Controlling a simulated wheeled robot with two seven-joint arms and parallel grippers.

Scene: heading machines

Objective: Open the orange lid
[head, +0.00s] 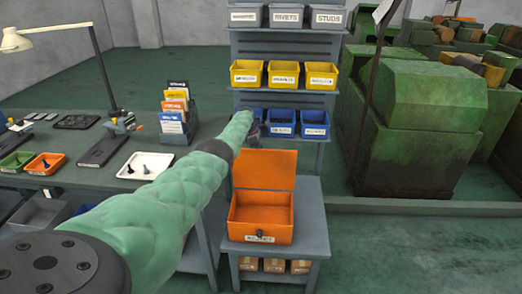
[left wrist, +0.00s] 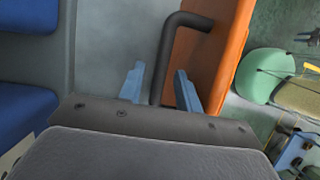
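The orange box (head: 260,222) stands on a small grey stand with its front toward me. Its orange lid (head: 264,170) is raised, standing roughly upright at the back of the box. My left gripper (head: 255,133) is behind the lid's top edge, mostly hidden by my arm. In the left wrist view, the fingers of my left gripper (left wrist: 159,88) are spread. A dark bent handle (left wrist: 172,38) on the orange lid (left wrist: 228,55) runs down between them, with a visible gap on each side. My right gripper is not in view.
A rack with blue bins (head: 315,122) and yellow bins (head: 285,75) stands close behind the lid. A grey workbench (head: 95,150) with trays is at the left. Cardboard boxes (head: 274,266) sit under the box. Green machines (head: 425,110) are at the right, beyond open floor.

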